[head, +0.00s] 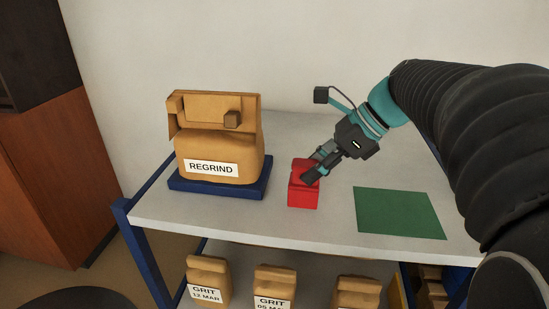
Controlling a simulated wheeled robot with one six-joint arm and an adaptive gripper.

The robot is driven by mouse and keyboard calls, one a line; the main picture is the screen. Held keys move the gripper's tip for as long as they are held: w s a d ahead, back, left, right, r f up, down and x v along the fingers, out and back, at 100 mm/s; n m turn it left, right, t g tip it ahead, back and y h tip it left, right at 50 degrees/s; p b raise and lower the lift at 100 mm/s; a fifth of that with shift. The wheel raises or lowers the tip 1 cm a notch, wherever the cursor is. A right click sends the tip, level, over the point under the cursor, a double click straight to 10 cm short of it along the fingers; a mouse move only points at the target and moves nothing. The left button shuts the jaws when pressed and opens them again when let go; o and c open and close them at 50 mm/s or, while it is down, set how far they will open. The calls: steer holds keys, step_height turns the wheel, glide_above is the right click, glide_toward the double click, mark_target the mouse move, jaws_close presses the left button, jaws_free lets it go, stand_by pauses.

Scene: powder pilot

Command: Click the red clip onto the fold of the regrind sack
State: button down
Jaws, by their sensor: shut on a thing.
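The regrind sack (219,148) stands upright on a blue base (190,188) at the left of the table. It is brown, with a white REGRIND label and a folded top (240,102). The fingers hide part of the clip's upper side.
A green mat (399,213) lies flat and bare at the right of the grey table (250,222). Several smaller brown sacks, two with readable GRIT labels (207,295), stand on the shelf below. A plain wall is behind. The tabletop between sack and clip is clear.

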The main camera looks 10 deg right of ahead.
steer(key=shift+r, duration=1.4)
steer(key=shift+r, duration=0.1)
steer(key=w+a+r, duration=0.1)
steer(key=w+r, duration=0.3)
steer(key=r, duration=0.5)
steer(key=w+r, duration=0.5)
steer(key=r, duration=0.5)
steer(key=shift+w+a+f, duration=0.25)
steer(key=shift+w+a, duration=0.6)
steer(key=shift+a, duration=1.7)
steer(key=shift+w+a+f, duration=0.2)
steer(key=shift+w+a, duration=0.65)
steer(key=shift+a, duration=1.65)
steer(key=shift+w+a+f, duration=0.25)
steer(key=shift+w+a, duration=0.6)
steer(key=shift+a, duration=1.7)
steer(key=shift+f+b, duration=1.55)
steer(key=shift+f, duration=0.95)
steer(key=c, duration=0.7)
jaws_free()
